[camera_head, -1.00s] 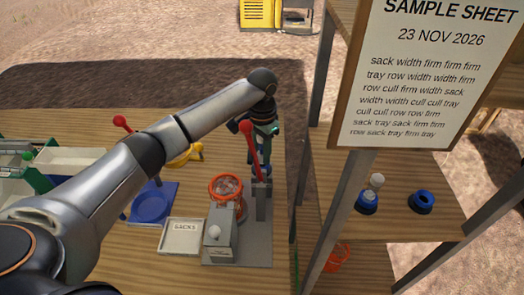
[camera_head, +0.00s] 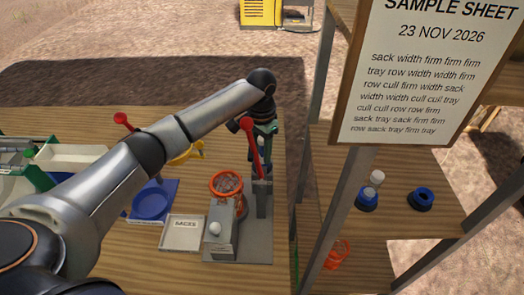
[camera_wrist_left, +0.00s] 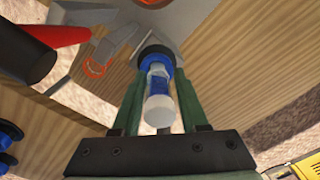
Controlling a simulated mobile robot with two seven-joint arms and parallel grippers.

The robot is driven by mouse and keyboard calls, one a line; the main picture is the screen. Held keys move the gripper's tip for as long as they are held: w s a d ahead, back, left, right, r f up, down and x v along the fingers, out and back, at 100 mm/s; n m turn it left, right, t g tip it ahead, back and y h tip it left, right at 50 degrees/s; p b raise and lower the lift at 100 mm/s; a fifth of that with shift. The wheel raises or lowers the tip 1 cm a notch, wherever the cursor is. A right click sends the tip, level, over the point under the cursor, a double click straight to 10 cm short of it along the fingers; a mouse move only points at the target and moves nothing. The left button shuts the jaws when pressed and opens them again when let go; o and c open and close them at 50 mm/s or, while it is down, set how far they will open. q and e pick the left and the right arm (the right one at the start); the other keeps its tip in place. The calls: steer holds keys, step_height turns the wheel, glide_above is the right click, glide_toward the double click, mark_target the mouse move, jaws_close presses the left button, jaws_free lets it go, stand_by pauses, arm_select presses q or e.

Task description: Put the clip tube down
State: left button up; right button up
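The clip tube (camera_wrist_left: 159,92) has a whitish body with blue parts. In the left wrist view it lies between the green fingers of my left gripper (camera_wrist_left: 160,78), which close in on its blue part. A dark blue ring shows at its far end. In the head view my left gripper (camera_head: 264,138) points down above the grey plate (camera_head: 251,250), beside a red lever (camera_head: 251,143). The tube's far end is against the grey surface or just over it; I cannot tell which. My right gripper is not in view.
An orange-rimmed basket (camera_head: 226,183), a grey box with a white knob (camera_head: 219,245), a SACKS tray (camera_head: 182,236) and a blue dish (camera_head: 151,203) stand close by on the table. The shelf at right holds a blue ring (camera_head: 421,198) and a white-topped blue item (camera_head: 367,199).

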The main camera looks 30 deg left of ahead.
arm_select(q)
steer(key=r, duration=1.2)
steer(key=shift+s+d+r+b, duration=0.1)
steer(key=shift+d+r+b, duration=0.1)
steer(key=shift+r+b, duration=0.15)
